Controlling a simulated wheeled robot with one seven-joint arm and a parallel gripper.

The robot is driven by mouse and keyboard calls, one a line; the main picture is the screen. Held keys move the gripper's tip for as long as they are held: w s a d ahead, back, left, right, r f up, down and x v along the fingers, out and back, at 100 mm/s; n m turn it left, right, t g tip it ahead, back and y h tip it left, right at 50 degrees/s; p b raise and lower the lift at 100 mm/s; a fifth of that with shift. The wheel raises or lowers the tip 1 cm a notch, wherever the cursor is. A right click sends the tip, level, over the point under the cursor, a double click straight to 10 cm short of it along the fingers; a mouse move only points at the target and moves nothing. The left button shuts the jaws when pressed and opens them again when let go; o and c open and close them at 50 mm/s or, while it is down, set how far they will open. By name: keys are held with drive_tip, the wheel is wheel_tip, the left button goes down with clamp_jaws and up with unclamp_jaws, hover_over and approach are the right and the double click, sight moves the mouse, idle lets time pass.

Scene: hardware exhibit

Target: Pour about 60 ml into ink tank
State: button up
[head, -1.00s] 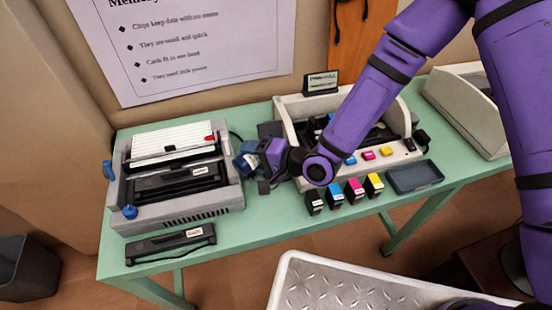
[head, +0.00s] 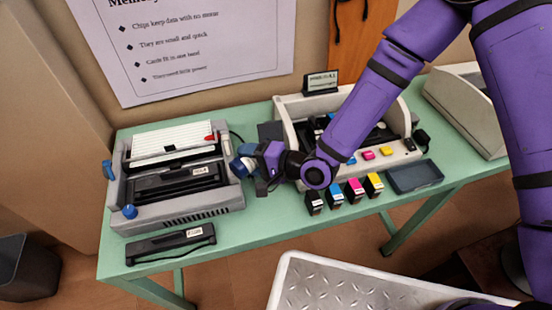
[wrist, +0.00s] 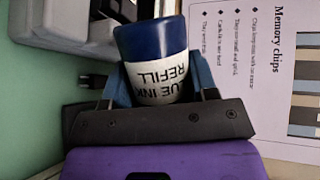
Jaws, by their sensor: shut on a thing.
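My gripper (head: 250,164) is shut on a blue ink refill bottle (head: 246,150), held between the left machine and the middle printer. In the wrist view the bottle (wrist: 152,50) is dark blue with a white label, its lettering upside down, gripped between blue fingers (wrist: 160,88). Its far end is dark blue. I cannot tell whether liquid is leaving it. The middle printer (head: 284,122) is open, with dark parts inside and cyan, magenta and yellow pieces along its front. My arm covers much of it. I cannot tell which part is the ink tank.
The left machine (head: 222,196) has blue knobs, and a black cartridge (head: 170,243) lies before it. Several ink cartridges (head: 354,189) and a dark tray (head: 415,175) stand at the green table's (head: 262,228) front. The table's front middle is clear.

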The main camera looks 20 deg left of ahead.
drive_tip(key=shift+w+f+m+g+y, duration=0.1)
drive_tip(key=shift+f+m+g+y, duration=0.2)
drive_tip(key=shift+f+m, duration=0.35)
idle(1.2)
drive_tip(key=shift+s+r+n, duration=0.2)
drive_tip(key=shift+r+n, duration=0.45)
drive_tip(key=shift+r, duration=0.2)
drive_tip(key=shift+n+t+h, duration=0.5)
drive_tip(key=shift+h, duration=0.1)
drive_tip(key=shift+s+r, duration=0.1)
